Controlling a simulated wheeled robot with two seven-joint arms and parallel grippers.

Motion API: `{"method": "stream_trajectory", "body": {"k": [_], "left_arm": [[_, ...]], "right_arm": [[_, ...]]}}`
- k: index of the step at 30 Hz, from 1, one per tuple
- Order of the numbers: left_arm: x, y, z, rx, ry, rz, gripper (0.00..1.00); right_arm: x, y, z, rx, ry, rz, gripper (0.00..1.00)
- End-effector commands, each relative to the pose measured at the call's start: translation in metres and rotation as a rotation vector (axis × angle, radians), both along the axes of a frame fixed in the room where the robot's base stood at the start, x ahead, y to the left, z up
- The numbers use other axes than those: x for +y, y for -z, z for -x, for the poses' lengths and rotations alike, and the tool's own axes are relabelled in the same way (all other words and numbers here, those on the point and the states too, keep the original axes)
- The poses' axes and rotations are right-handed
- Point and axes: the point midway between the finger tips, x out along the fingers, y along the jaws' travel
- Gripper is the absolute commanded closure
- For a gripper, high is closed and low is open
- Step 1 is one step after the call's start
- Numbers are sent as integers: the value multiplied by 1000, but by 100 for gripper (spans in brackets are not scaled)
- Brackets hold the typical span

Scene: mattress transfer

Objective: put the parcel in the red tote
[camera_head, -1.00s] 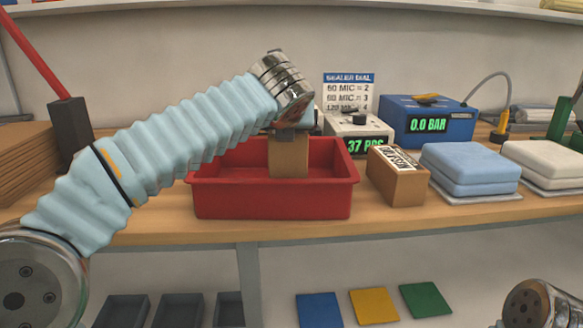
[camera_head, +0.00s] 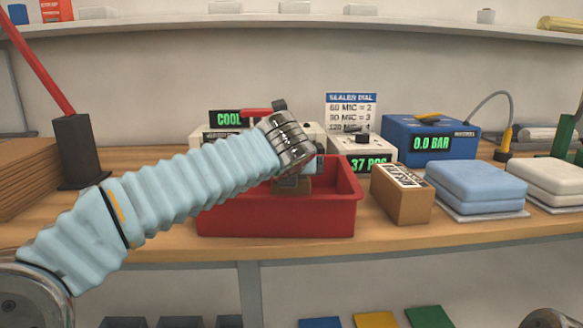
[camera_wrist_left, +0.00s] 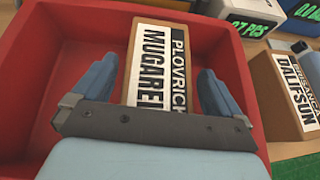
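The parcel, a brown box (camera_head: 292,187) with a white label reading PLOVRICH and MUGAREL, is inside the red tote (camera_head: 275,222). In the left wrist view the parcel (camera_wrist_left: 158,62) lies between the two blue fingers, with a narrow gap showing on each side. My left gripper (camera_head: 297,178) points down into the red tote, which also shows in the left wrist view (camera_wrist_left: 55,85). In that view the left gripper (camera_wrist_left: 157,78) is open around the parcel. The tote's front wall hides the parcel's lower part in the head view. My right gripper is out of view.
A second brown labelled box (camera_head: 401,198) stands just right of the tote. Blue folded pads (camera_head: 475,182) and white ones (camera_head: 555,180) lie farther right. The counter scale (camera_head: 360,155) and blue gauge box (camera_head: 428,135) stand behind. A red lever on a dark block (camera_head: 80,150) stands left.

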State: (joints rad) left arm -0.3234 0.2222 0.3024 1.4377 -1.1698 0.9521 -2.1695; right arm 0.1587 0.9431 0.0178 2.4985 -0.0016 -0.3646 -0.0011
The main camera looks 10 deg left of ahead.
Motion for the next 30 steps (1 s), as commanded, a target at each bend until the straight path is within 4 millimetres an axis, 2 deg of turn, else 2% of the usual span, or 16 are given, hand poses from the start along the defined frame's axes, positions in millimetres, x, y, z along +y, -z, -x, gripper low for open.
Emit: {"method": "stream_trajectory", "body": {"k": [7,21,25,30], "left_arm": [[-1,-6,5,-2,1,0,0],[-12,-53,89,-2,1,0,0],[-13,-59,101,-1,1,0,0],[-14,-60,105,0,0,0,0]], "right_arm": [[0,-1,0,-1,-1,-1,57],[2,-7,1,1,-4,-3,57],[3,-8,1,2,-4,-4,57],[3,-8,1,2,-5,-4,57]]}}
